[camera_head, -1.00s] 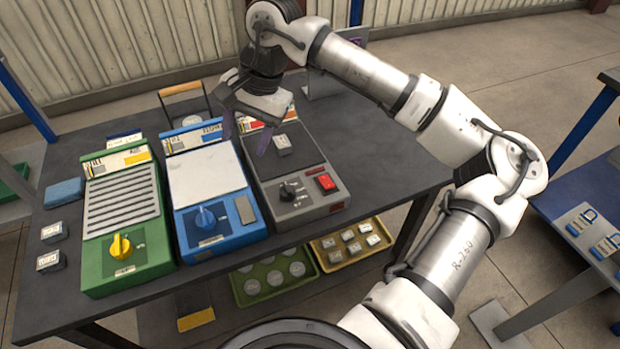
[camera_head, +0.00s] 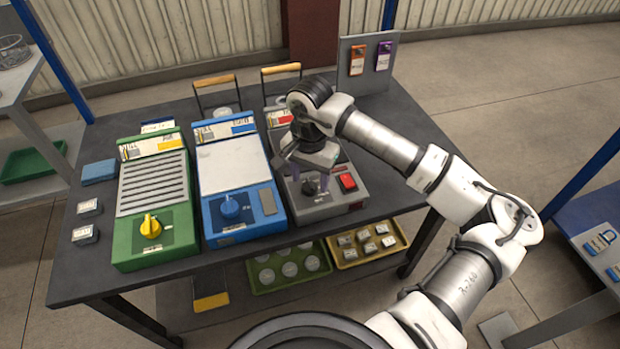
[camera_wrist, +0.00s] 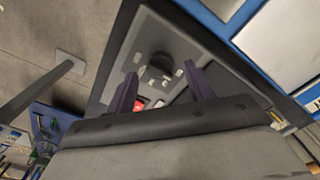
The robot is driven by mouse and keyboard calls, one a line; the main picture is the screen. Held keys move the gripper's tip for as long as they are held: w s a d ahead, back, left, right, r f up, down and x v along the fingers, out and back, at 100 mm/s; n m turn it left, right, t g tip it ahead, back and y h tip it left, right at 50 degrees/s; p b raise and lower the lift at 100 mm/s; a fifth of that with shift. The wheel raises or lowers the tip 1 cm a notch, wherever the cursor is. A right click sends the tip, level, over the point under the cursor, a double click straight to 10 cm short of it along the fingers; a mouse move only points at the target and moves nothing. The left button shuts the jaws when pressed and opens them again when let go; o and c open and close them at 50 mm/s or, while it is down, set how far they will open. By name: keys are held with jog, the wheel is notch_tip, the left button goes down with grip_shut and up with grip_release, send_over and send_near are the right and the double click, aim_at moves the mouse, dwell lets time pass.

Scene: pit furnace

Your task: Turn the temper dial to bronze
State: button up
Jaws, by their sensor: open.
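The grey machine (camera_head: 333,211) at the right of the bench has a black dial (camera_head: 309,188) on its front panel, which also shows in the wrist view (camera_wrist: 160,66). The green machine (camera_head: 188,239) has a yellow dial (camera_head: 151,226), and the blue machine (camera_head: 257,231) has a blue dial (camera_head: 230,206). The dial labels are too small to read. My gripper (camera_head: 310,177) is open and empty, pointing down just above the black dial. In the wrist view the dial lies between and beyond the two fingers. Contact cannot be made out.
A red button (camera_head: 347,182) sits right of the black dial, close to my gripper. Small grey blocks (camera_head: 86,235) and a blue pad (camera_head: 99,171) lie at the left. Green (camera_head: 274,287) and yellow (camera_head: 345,262) trays sit below. The bench (camera_head: 405,130) is bare at the right.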

jog(key=shift+f, duration=0.9)
jog(key=c, duration=1)
jog(key=shift+o, duration=0.2)
